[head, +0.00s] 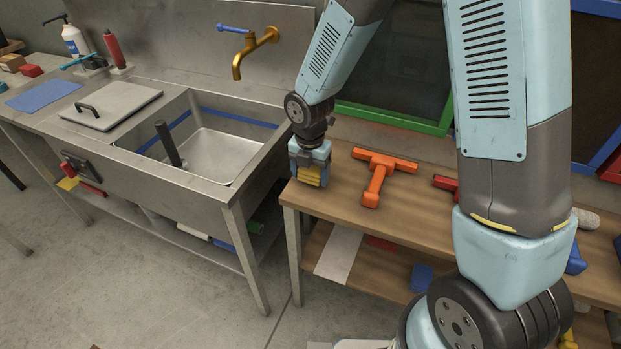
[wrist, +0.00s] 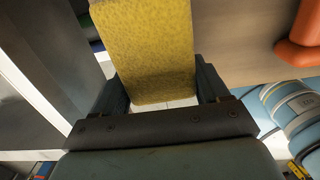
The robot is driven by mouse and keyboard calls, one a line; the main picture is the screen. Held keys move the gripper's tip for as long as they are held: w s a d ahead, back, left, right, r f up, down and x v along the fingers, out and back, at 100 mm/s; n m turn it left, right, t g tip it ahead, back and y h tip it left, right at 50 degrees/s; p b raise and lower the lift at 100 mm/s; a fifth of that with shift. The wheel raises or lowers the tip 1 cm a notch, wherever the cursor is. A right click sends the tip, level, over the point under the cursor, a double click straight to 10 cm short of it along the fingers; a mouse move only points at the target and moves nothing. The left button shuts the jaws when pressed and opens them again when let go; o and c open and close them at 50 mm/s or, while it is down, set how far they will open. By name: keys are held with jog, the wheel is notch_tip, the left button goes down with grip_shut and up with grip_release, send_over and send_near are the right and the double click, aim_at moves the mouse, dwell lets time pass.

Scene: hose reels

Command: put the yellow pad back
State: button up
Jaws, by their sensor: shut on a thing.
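My gripper (head: 310,172) is shut on the yellow pad (head: 311,175), near the left end of the wooden bench and just right of the sink. In the wrist view the yellow pad (wrist: 147,50) sits between the two dark fingers (wrist: 160,92) and extends away from them. In the head view the gripper hides part of the pad. I cannot tell whether the pad touches the bench top.
An orange squeegee-like tool (head: 377,175) lies on the wooden bench (head: 335,203) right of my gripper. The steel sink (head: 210,157) with a dark upright pipe is to the left. A blue mat (head: 43,95) lies at the far left. My arm hides part of the bench.

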aim_at(311, 169)
jog(key=shift+f, duration=1.1)
jog(key=o, duration=1)
jog(key=shift+f, duration=0.1)
jog(key=shift+o, duration=0.2)
jog(key=r, duration=1.2)
jog(key=shift+s+r, duration=0.15)
jog(key=shift+s, duration=0.05)
